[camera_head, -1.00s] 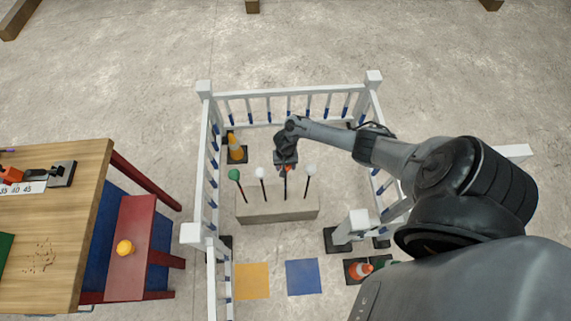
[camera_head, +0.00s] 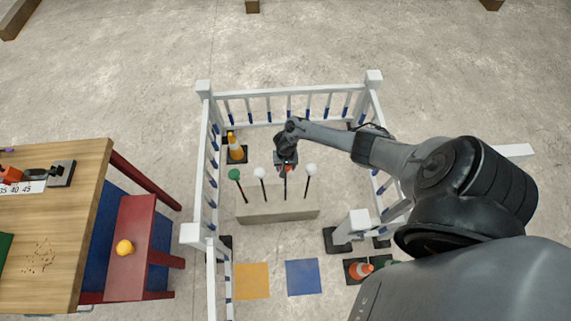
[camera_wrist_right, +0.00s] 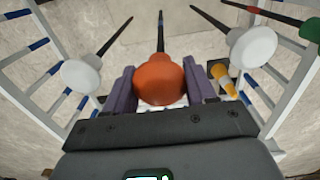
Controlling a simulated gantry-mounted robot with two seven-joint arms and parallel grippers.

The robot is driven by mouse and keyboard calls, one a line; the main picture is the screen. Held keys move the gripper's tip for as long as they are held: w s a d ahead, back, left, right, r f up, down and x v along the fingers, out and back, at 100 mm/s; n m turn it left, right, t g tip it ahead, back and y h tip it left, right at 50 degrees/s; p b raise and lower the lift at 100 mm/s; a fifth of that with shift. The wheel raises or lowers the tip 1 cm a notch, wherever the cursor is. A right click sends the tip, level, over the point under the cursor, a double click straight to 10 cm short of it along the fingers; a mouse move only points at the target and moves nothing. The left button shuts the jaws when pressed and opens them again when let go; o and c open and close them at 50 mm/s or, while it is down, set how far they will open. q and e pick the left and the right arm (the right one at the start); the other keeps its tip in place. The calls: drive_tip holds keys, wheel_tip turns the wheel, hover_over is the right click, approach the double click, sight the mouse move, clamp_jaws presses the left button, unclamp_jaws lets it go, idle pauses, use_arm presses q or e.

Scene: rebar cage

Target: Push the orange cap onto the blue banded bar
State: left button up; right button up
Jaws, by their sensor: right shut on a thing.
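The orange cap (camera_wrist_right: 160,78) sits between the purple fingers of my right gripper (camera_wrist_right: 162,88), which is shut on it. In the head view the right gripper (camera_head: 287,164) is over the concrete block, with a bit of orange at its tip. A dark bar with a bluish band (camera_wrist_right: 160,32) lines up with the cap in the wrist view; it also shows under the gripper in the head view (camera_head: 285,189). The cap hides the bar's tip, so I cannot tell how far the cap is on it. My left gripper is not in view.
Bars with white caps (camera_head: 311,169) (camera_head: 260,172) stand close on both sides, and a green-capped bar (camera_head: 235,175) stands farther left. They rise from the concrete block (camera_head: 277,215). A white railing (camera_head: 290,93) encloses them, with a traffic cone (camera_head: 236,148) inside.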

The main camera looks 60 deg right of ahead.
drive_tip(key=shift+f+b, duration=0.35)
drive_tip(key=shift+f, duration=0.25)
drive_tip(key=shift+f+b, duration=0.7)
drive_tip(key=shift+f, duration=0.2)
drive_tip(key=shift+f+b, duration=0.45)
drive_tip(key=shift+f, duration=0.15)
drive_tip(key=o, duration=1.1)
drive_tip(key=shift+r+p, duration=0.35)
drive_tip(key=shift+r, duration=0.1)
wheel_tip(320, 180, up, 10)
drive_tip(key=p, duration=0.5)
drive_tip(key=shift+f, duration=0.1)
